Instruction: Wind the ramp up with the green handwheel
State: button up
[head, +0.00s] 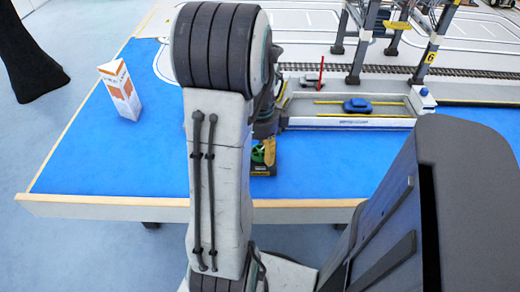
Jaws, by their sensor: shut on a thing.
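The green handwheel (257,154) shows in the head view just right of my upright arm link, on a dark and yellow base (263,172) at the blue table area. My gripper (266,138) comes down on it from above and is shut on it; the arm link hides its left side and most of the fingers. Behind it is a long white deck (385,122) with yellow lines and a blue car (357,105) on it. I cannot tell the ramp's edges or its tilt; the area at the deck's left end is partly hidden by my arm.
A white and orange carton (120,90) stands at the left on the blue surface. Crane legs (361,45) and rails (390,70) stand behind the deck. A red post (321,70) rises near the deck's left end. The table's wooden front edge (110,203) is close; blue surface around the carton is clear.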

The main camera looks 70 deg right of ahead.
aim_at(261, 151)
jog(key=shift+m, duration=0.6)
jog(key=o, duration=1.2)
jog(key=shift+r, duration=0.1)
notch_tip(261, 151, up, 12)
jog(key=shift+f, duration=0.1)
